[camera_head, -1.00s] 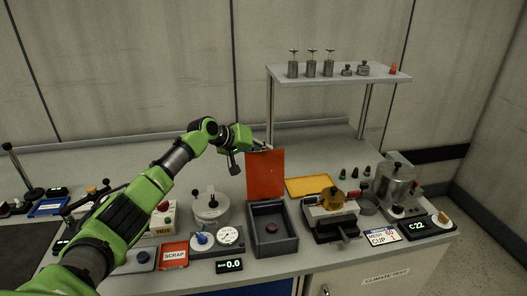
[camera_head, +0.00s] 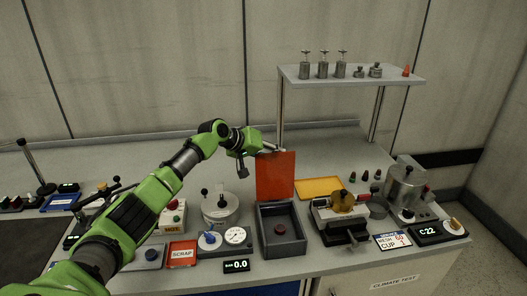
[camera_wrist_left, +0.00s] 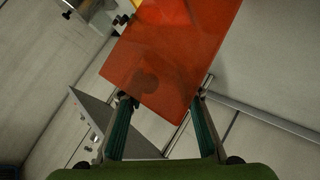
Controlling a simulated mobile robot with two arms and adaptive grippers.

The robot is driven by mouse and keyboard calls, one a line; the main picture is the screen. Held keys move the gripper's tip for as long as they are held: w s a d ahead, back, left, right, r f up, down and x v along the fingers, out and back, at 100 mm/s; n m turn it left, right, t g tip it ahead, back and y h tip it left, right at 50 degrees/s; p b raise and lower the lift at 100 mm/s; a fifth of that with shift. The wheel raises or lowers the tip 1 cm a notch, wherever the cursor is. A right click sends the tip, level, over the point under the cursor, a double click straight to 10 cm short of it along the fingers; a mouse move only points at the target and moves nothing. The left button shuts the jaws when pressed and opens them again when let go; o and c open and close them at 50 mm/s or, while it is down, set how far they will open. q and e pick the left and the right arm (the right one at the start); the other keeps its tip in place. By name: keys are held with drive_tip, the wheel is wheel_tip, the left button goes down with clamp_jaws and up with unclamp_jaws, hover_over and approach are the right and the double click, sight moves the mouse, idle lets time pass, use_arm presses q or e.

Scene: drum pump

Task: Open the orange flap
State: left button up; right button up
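The orange flap (camera_head: 276,176) stands raised, close to upright, at the back edge of an open grey box (camera_head: 282,248). A dark red round knob (camera_head: 280,229) shows inside the box. My left gripper (camera_head: 272,149) is at the top edge of the flap. In the left wrist view the fingers (camera_wrist_left: 161,104) are spread apart, with the flap (camera_wrist_left: 175,50) in front of and partly between the fingertips. Whether a finger touches the flap I cannot tell. My right gripper is in neither view.
A raised shelf (camera_head: 380,80) with metal weights stands behind and right. A yellow plate (camera_head: 318,188) lies behind. My left arm spans the left of the bench.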

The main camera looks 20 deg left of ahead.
use_arm(q)
drive_tip(key=v, duration=1.1)
drive_tip(key=shift+s+a, duration=0.2)
drive_tip(key=shift+s, duration=0.1)
drive_tip(key=shift+r, duration=0.1)
